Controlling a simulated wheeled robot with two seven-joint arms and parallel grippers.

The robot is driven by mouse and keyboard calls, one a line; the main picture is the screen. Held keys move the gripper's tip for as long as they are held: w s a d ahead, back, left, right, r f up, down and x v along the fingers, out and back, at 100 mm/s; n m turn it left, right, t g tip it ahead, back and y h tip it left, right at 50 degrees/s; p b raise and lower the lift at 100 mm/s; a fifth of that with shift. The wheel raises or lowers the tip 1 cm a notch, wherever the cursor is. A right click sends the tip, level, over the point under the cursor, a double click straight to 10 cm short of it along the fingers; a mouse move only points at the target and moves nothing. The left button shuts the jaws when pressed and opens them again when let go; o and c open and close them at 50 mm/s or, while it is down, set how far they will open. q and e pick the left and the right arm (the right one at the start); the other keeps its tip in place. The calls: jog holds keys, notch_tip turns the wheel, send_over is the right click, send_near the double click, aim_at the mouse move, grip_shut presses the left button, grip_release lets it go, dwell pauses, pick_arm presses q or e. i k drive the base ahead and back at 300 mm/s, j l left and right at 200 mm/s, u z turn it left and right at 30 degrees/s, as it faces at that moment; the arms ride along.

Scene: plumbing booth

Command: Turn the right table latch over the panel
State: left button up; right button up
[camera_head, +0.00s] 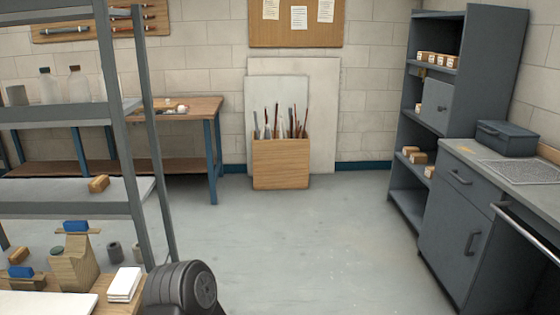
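A pale flat panel (45,304) lies on a wooden table (122,303) at the bottom left, cut off by the picture's edge. A wooden upright (74,268) stands behind it, with a wooden crosspiece (92,231) and a blue block (76,225) on top. A second blue block (20,271) sits lower on the far left among small wooden pieces. I cannot tell which of these, if any, is the right table latch, or how it is turned. Neither gripper is in view.
A grey shelf rack (136,140) stands just behind the table. White sheets (124,284) lie on the table's right side. A wooden bin of rods (281,165) stands at the back wall. A grey cabinet (455,235) is on the right. The middle floor is clear.

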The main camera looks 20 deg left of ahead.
aim_at(15, 272)
jog(key=i+l+u, duration=0.1)
jog(key=i+u, duration=0.2)
jog(key=u, duration=0.15)
jog(key=i+l+u, duration=0.15)
jog(key=u, duration=0.3)
jog(key=i+l+u, duration=0.3)
jog(key=u, duration=0.15)
jog(key=i+l+u, duration=0.2)
jog(key=l+u, duration=0.25)
jog(key=i+l+u, duration=0.1)
jog(key=l+u, duration=0.15)
jog(key=u, duration=0.2)
